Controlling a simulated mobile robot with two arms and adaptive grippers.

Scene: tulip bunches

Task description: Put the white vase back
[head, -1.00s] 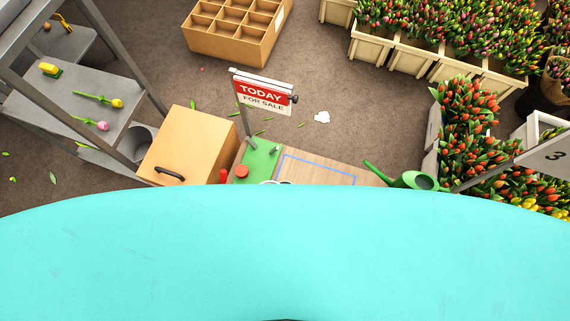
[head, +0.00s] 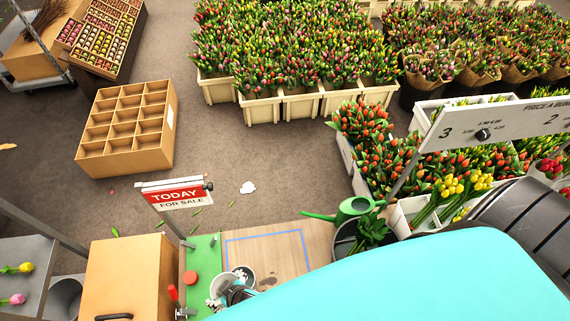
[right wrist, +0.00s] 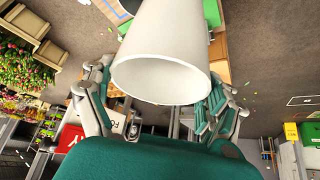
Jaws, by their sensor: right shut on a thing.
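The white vase (right wrist: 168,40) fills the upper middle of the right wrist view, its wide round end towards the camera. My right gripper (right wrist: 160,92) has a finger on each side of it and is shut on it. In the head view, a white round rim (head: 246,270) shows at the bench by the green mat (head: 207,258), with grey and black gripper parts partly over it. Whether this rim is the held vase is unclear. A blue outlined rectangle (head: 302,240) lies on the wooden bench top (head: 318,237). My left gripper is not in view.
The sale sign (head: 177,196) stands at the bench's back left. A green watering can (head: 352,209) and tulip crates (head: 400,212) are to the right. A cardboard box (head: 125,270) stands left. A red button (head: 190,277) sits on the mat. The outlined area looks mostly clear.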

